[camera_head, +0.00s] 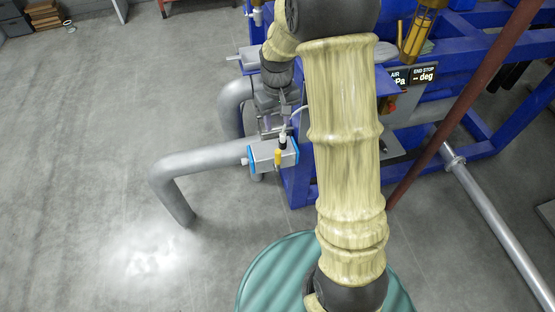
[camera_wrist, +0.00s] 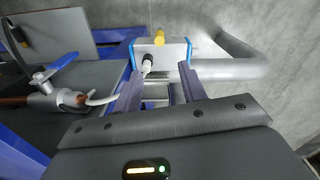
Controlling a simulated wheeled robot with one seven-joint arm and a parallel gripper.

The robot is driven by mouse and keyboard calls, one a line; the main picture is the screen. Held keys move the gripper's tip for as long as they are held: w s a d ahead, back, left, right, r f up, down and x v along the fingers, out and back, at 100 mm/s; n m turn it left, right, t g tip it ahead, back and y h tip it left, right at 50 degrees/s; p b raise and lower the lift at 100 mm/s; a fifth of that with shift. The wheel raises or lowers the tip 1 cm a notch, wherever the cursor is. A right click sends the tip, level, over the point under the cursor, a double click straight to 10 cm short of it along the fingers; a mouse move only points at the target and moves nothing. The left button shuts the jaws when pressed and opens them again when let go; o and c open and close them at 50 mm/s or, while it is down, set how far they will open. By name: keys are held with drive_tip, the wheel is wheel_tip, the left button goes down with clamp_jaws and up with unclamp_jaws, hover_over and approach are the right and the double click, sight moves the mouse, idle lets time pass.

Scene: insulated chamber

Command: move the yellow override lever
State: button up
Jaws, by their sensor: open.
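The yellow override lever (camera_head: 278,157) stands on a small silver box (camera_head: 262,154) with blue end plates. In the wrist view the lever (camera_wrist: 147,40) shows on the far side of the box (camera_wrist: 172,52), beyond my fingertips. My gripper (camera_head: 274,130) is just behind the box in the head view. In the wrist view my gripper (camera_wrist: 160,73) is open, its two fingers apart and pointing at the box. A black and white cable plug (camera_wrist: 147,64) on the box shows near the left finger. The lever is clear of both fingers.
A bent grey pipe (camera_head: 200,161) runs left from the box and down to the floor. A blue frame (camera_head: 298,185) stands right of the box. A blue-handled valve (camera_wrist: 58,72) and white hose are at left in the wrist view.

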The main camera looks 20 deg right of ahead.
sight(277, 156)
wheel_tip(277, 156, down, 16)
drive_tip(key=b, duration=0.3)
drive_tip(key=shift+s+d+f, duration=0.1)
drive_tip(key=shift+f, duration=0.6)
clamp_jaws()
